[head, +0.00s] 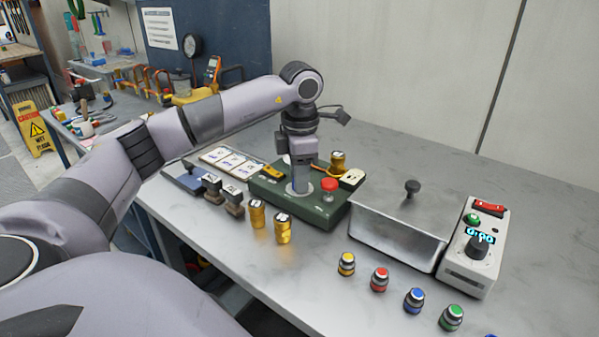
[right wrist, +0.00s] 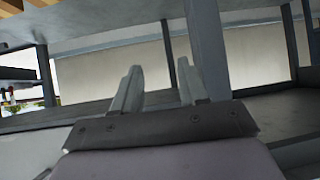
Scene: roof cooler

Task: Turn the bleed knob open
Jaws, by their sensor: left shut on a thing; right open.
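A dark green box (head: 325,213) stands on the grey worktop. On its top are a red round knob or button (head: 329,185) and a pale round plate. My left gripper (head: 299,187) points straight down over this plate, left of the red one. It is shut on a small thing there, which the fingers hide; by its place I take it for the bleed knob. Its turn angle cannot be seen. My right gripper (right wrist: 158,88) is open and empty in the right wrist view, apart from the box.
A lidded metal bin (head: 400,232) and a white control box (head: 474,250) with a black knob stand to the right. Brass canisters (head: 283,229) and dark blocks (head: 233,201) stand in front and left. Coloured knobs (head: 379,279) line the front. The back right worktop is clear.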

